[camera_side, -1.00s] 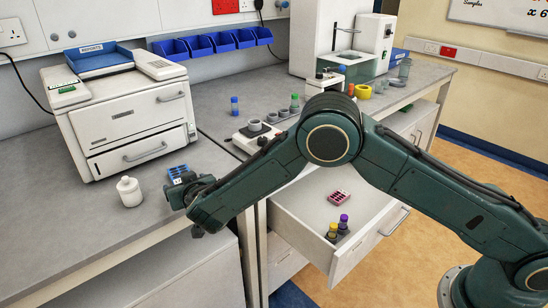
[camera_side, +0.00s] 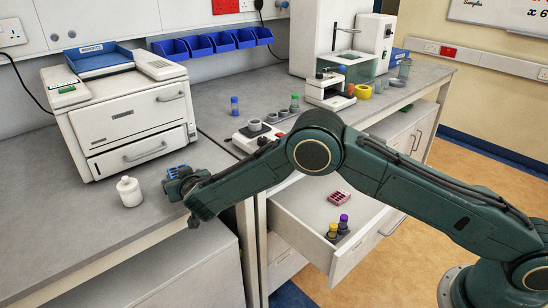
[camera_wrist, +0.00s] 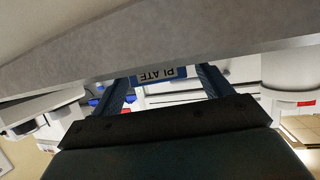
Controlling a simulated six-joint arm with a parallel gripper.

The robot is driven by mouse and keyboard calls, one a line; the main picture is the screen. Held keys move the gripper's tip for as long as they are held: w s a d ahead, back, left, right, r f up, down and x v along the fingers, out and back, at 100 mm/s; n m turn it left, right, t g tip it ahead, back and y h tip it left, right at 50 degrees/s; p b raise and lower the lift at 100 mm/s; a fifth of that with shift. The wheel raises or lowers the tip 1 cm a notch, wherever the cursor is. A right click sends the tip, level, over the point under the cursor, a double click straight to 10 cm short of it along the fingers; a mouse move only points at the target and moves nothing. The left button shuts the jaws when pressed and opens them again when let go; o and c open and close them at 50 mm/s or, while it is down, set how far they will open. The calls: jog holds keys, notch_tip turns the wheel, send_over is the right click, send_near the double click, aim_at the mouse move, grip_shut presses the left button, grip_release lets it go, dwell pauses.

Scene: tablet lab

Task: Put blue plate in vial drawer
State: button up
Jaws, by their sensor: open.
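The blue plate (camera_side: 177,171) lies on the left bench in front of the white machine, partly hidden behind my gripper in the side view. In the wrist view its blue edge (camera_wrist: 160,76) shows an upside-down "PLATE" label between my two fingers. My gripper (camera_side: 178,184) is low at the bench's front edge, its fingers open on either side of the plate. I cannot tell whether they touch it. The pulled-out drawer (camera_side: 300,207), to the right below bench height, holds a pink plate (camera_side: 341,198) and two capped vials (camera_side: 338,225).
A white bottle (camera_side: 129,192) stands close left of my gripper. The white machine (camera_side: 120,110) rises behind. The drawer's left part has bare floor.

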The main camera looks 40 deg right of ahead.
jog(key=shift+c, duration=0.5)
jog(key=c, duration=1)
jog(key=shift+r, duration=0.1)
notch_tip(320, 180, up, 20)
jog(key=shift+f, duration=0.1)
jog(key=shift+d, duration=0.1)
dwell(0.3)
